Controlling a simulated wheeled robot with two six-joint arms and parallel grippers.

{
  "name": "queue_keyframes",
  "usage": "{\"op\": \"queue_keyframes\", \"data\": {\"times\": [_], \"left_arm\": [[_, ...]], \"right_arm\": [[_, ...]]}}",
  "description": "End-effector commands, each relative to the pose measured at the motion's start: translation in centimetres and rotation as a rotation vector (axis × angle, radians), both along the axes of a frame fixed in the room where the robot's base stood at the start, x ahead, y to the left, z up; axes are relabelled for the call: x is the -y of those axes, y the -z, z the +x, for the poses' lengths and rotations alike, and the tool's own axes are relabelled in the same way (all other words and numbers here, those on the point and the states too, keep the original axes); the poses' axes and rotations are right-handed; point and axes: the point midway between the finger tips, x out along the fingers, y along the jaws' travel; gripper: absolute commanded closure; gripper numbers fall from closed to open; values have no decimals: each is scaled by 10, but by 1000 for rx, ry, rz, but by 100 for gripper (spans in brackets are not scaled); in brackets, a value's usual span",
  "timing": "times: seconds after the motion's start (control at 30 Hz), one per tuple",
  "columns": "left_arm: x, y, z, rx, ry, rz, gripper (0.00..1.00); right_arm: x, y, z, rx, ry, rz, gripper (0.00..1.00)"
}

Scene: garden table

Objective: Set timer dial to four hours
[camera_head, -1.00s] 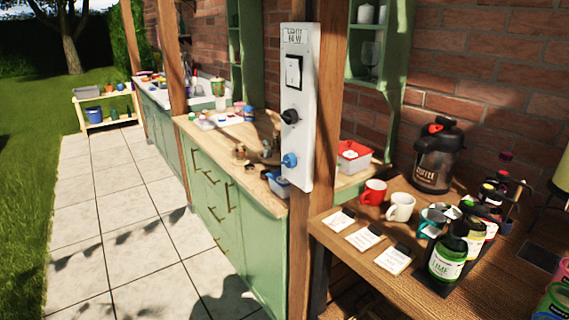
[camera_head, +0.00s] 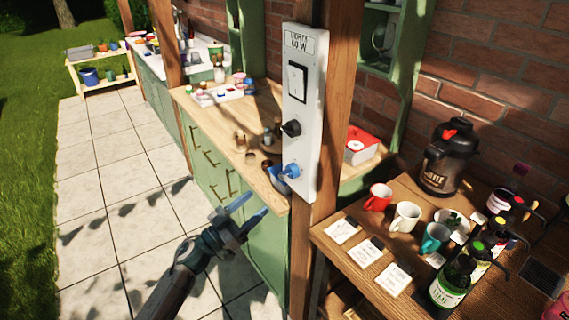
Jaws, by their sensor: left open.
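Under the switch sit a black knob (camera_head: 291,129) and, lower, a blue knob (camera_head: 291,171). I cannot read any scale around either knob, nor tell which one is the timer dial. My left gripper (camera_head: 254,208) has blue fingertips and is open and empty. It is below and left of the blue knob, apart from the panel. My right gripper is not in view.
The wooden post (camera_head: 335,100) carries the panel. A wooden table (camera_head: 345,275) at right holds mugs, cards and bottles, with a dark coffee flask (camera_head: 447,160) behind. Green cabinets with a wooden counter (camera_head: 215,118) stand behind my left gripper. The paved path (camera_head: 100,200) at left is clear.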

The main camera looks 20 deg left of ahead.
Motion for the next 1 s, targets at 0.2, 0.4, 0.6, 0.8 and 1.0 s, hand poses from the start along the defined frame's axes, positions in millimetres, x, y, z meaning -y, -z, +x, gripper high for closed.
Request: {"op": "queue_keyframes", "data": {"times": [0.2,0.4,0.6,0.8,1.0], "left_arm": [[14,-23,9,21,35,-1,42],[36,-38,37,19,33,-3,42],[55,-50,62,18,33,-2,42],[65,-54,75,18,32,0,42],[66,-53,76,16,32,1,42]], "right_arm": [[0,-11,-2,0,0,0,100],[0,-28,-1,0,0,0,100],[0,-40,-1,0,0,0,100],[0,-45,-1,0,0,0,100],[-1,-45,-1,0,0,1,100]]}}
